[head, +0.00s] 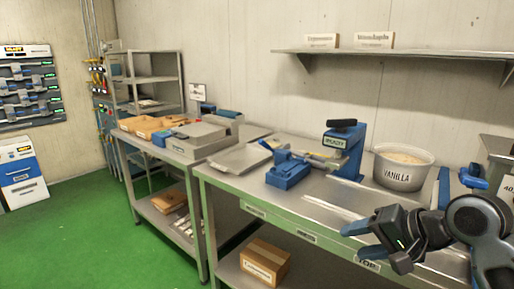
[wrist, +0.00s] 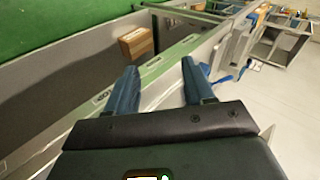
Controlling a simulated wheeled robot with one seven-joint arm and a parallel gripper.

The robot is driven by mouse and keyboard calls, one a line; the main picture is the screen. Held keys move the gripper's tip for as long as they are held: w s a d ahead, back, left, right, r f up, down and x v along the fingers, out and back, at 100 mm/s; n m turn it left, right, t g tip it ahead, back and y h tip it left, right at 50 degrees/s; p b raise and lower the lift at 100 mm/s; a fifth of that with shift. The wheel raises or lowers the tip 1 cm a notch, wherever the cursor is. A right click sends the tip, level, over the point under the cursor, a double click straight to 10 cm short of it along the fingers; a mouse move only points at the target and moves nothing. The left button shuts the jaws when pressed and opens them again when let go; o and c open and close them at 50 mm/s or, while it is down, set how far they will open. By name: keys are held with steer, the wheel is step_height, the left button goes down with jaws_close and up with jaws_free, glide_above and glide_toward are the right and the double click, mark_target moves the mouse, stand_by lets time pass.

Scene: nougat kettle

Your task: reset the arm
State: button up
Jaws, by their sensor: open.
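My gripper (head: 370,236) is at the lower right of the head view, in front of the steel table's front edge. In the wrist view my gripper (wrist: 158,88) shows its two blue fingers spread apart with nothing between them. The table's edge with its green label strip runs beneath the fingers in that view. My arm's dark and grey links fill the lower right corner of the head view and hide part of the table there.
On the steel table (head: 325,215) stand a VANILLA tub (head: 402,170), a blue device (head: 343,150) and a blue block (head: 288,172). A cardboard box (head: 265,262) sits on the lower shelf. A wall shelf (head: 400,53) hangs above. Green floor at left is clear.

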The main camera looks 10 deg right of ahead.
steer(key=s+a+f+m+t, duration=0.1)
steer(key=s+a+f+t, duration=0.15)
steer(key=a+t, duration=0.7)
steer(key=s+a+f+m+g+h, duration=0.1)
steer(key=s+a+f+g+h, duration=0.15)
steer(key=s+a, duration=0.35)
steer(key=s+d+f+n+g+h, duration=0.1)
steer(key=s+d+f+n+h, duration=0.15)
steer(key=s, duration=0.95)
steer(key=s+d+f+n+h, duration=0.1)
steer(key=s+d+n, duration=0.15)
steer(key=s, duration=0.95)
steer(key=s+d+r+n+y, duration=0.1)
steer(key=s+d+r+n, duration=0.2)
steer(key=s+n, duration=0.2)
steer(key=s, duration=0.3)
steer(key=shift+r+n, duration=0.3)
steer(key=shift+n, duration=0.1)
